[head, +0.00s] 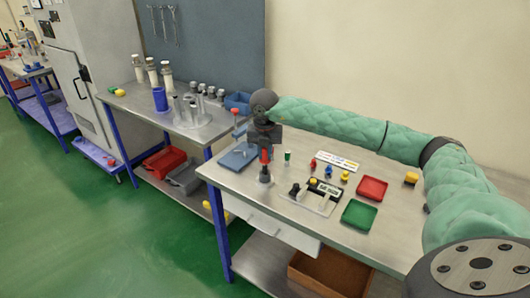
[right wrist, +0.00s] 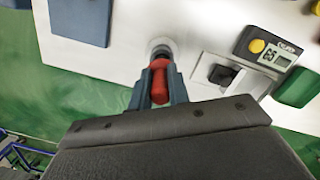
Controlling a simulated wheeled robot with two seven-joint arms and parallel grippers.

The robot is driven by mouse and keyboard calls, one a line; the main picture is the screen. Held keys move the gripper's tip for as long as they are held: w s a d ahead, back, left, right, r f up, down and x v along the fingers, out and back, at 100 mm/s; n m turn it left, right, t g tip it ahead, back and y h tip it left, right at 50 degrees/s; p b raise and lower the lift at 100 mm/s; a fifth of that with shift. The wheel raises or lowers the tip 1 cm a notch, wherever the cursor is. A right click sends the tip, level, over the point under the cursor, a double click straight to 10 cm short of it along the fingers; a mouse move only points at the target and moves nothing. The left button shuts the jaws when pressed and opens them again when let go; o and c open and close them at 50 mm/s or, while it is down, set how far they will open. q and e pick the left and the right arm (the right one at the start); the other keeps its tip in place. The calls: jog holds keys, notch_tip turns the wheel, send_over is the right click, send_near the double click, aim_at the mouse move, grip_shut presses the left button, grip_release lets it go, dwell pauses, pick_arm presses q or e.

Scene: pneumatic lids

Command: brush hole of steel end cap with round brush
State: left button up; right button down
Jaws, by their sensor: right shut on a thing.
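My right gripper (head: 265,146) reaches down over the near left part of the bench. It is shut on the red handle of the round brush (head: 264,156). The right wrist view shows the same red handle (right wrist: 159,82) between the two fingers of my right gripper (right wrist: 159,88). The brush points down at a small round steel end cap (head: 265,178), which also shows as a pale ring (right wrist: 158,43) just past the dark end of the brush. I cannot tell whether the bristles are inside the hole. My left gripper is not in view.
Right of the cap are a fixture plate (head: 325,206) with a display, small coloured pieces, a red tray (head: 371,188) and a green tray (head: 360,214). A blue tray (head: 238,158) lies behind left. A yellow block (head: 411,177) sits far right. Another bench (head: 205,128) holds several cylinders.

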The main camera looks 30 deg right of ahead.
jog(key=shift+f+b, duration=0.5)
jog(key=shift+f, duration=0.3)
jog(key=shift+r, duration=1)
jog(key=shift+f, duration=0.1)
jog(key=shift+f+b, duration=0.6)
jog(key=shift+f, duration=0.3)
jog(key=shift+r, duration=0.1)
jog(key=shift+r, duration=0.9)
